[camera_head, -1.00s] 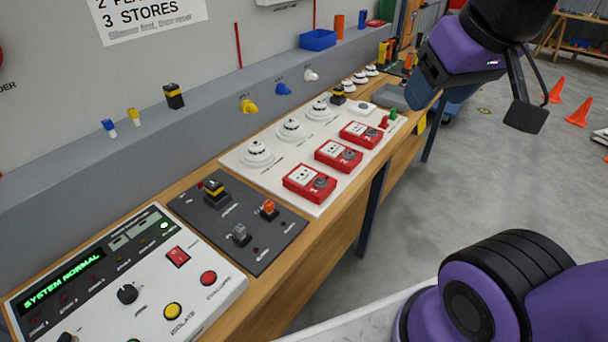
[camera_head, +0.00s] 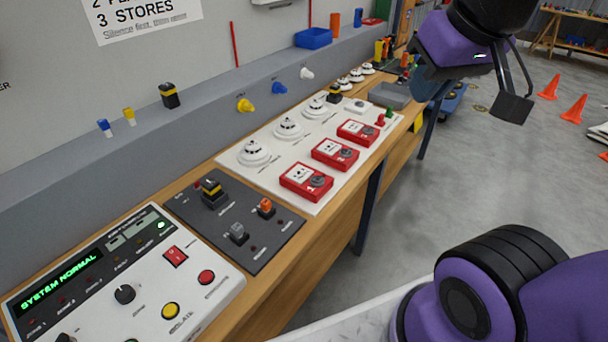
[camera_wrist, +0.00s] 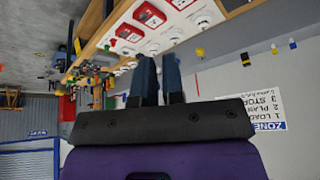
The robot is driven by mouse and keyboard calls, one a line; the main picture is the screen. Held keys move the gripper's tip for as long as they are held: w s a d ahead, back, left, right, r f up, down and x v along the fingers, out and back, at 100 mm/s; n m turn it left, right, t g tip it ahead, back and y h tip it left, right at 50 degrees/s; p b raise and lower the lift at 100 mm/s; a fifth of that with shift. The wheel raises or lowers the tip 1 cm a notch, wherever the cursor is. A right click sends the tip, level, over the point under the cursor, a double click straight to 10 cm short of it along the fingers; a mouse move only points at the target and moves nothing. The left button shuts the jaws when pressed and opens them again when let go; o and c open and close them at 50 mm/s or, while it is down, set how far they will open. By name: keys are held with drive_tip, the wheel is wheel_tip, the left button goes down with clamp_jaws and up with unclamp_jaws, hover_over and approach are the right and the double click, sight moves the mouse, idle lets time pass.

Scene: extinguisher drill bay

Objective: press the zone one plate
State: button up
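Three red call points with white plates sit in a row on a white panel. The one marked 1, the zone one call point (camera_head: 306,181), is nearest; it has a white plate (camera_head: 298,173) and a dark round part on its right. Call points 2 (camera_head: 335,153) and 3 (camera_head: 357,132) are farther along. My gripper (camera_head: 430,82) is in the air at upper right, beyond and apart from the call points. In the wrist view its two dark blue fingers (camera_wrist: 160,70) are close together, with a narrow gap and nothing seen between them.
Several white detectors (camera_head: 287,128) stand behind the call points. A dark switch panel (camera_head: 270,242) and a control panel (camera_head: 195,290) reading SYSTEM NORMAL are nearer. A grey tray (camera_head: 392,95) lies at the far end. Orange cones (camera_head: 572,109) stand on the open floor.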

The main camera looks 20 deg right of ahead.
drive_tip(key=w+m, duration=0.1)
drive_tip(key=w, duration=0.2)
drive_tip(key=w+m+g, duration=0.1)
drive_tip(key=w, duration=0.2)
drive_tip(key=w+a+f+m, duration=0.1)
drive_tip(key=w, duration=0.2)
drive_tip(key=shift+w+f, duration=0.1)
drive_tip(key=shift+w, duration=0.1)
clamp_jaws()
drive_tip(key=m+g, duration=0.4)
drive_tip(key=m, duration=0.4)
hover_over(300, 173)
wheel_tip(300, 173, down, 21)
drive_tip(key=shift+w+f, duration=0.1)
drive_tip(key=shift+w, duration=0.05)
wheel_tip(300, 173, down, 14)
